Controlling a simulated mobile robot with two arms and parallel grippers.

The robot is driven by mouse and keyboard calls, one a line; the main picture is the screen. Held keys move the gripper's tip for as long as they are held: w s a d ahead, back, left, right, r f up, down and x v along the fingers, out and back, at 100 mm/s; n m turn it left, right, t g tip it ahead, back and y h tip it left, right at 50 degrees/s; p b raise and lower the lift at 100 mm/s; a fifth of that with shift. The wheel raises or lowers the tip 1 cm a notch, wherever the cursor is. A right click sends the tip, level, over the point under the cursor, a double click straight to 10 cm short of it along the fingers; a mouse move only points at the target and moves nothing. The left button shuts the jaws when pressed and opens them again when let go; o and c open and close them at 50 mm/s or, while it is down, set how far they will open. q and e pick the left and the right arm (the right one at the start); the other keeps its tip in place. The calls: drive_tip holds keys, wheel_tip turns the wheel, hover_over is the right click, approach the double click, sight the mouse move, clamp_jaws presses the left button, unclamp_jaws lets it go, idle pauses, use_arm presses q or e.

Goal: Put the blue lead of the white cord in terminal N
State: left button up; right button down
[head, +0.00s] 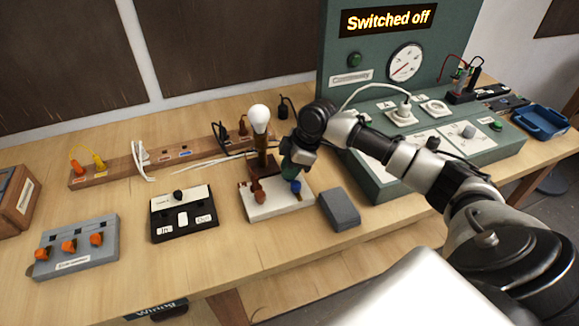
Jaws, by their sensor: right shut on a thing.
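A white terminal base (275,209) stands on the bench, with brown-orange terminals (243,189) at its left and a blue terminal (296,187) at its right. My right gripper (289,178) points down over the right part of the base, beside the blue terminal. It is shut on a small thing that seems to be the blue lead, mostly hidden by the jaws. A white cord (360,91) arcs from a plug on the green panel to behind my right wrist. Whether the lead is inside the terminal cannot be told. My left gripper is not in view.
A bulb (259,119) on a wooden lampholder stands just behind the base. A grey box (340,208) is at its right, a black switch block (184,213) at its left. The test panel (400,40) reads "Switched off". The bench front between the blocks is clear.

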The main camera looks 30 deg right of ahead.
drive_tip(key=shift+f, duration=0.5)
idle(0.8)
drive_tip(key=c, duration=1.2)
unclamp_jaws()
drive_tip(key=shift+o, duration=1)
drive_tip(key=shift+f, duration=0.1)
drive_tip(key=b+v, duration=0.1)
drive_tip(key=v, duration=1)
drive_tip(key=shift+w, duration=0.1)
